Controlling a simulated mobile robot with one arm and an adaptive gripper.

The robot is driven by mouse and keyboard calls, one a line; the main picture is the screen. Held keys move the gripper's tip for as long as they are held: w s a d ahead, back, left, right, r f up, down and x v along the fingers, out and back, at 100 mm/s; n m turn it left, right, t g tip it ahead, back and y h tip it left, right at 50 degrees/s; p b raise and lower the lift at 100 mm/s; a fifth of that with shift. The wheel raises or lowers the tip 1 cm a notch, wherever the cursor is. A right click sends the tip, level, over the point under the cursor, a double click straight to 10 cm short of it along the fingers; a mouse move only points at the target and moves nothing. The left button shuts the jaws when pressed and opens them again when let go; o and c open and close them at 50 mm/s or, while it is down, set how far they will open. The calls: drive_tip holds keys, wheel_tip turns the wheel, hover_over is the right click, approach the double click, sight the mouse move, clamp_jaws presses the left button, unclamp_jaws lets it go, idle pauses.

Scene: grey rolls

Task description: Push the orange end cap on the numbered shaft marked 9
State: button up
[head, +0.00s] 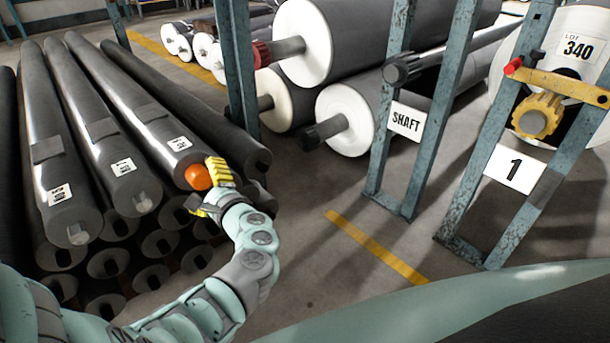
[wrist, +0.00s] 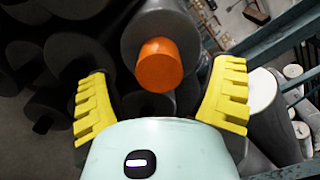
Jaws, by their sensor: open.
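The orange end cap (head: 198,177) is on the near end of a dark grey shaft (head: 163,120), the rightmost of three labelled ones on top of the stack. That shaft's white label (head: 180,143) is too small to read surely. My gripper (head: 207,188) is close in front of the cap, its yellow fingers spread. In the wrist view the cap (wrist: 159,66) sticks out of the dark shaft end, between the two fingers of my open gripper (wrist: 162,80) and beyond my palm. I see no clear contact with the cap.
Two neighbouring labelled shafts (head: 105,135) (head: 60,150) lie to the left, over several dark rolls (head: 110,262). A blue-grey post (head: 238,70) stands behind my gripper. White-ended rolls (head: 345,120) and a rack with a SHAFT sign (head: 405,119) are right. Floor (head: 310,260) between is clear.

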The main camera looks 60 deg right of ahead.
drive_tip(key=v, duration=0.8)
drive_tip(key=shift+s, duration=0.25)
drive_tip(key=shift+w+r, duration=0.1)
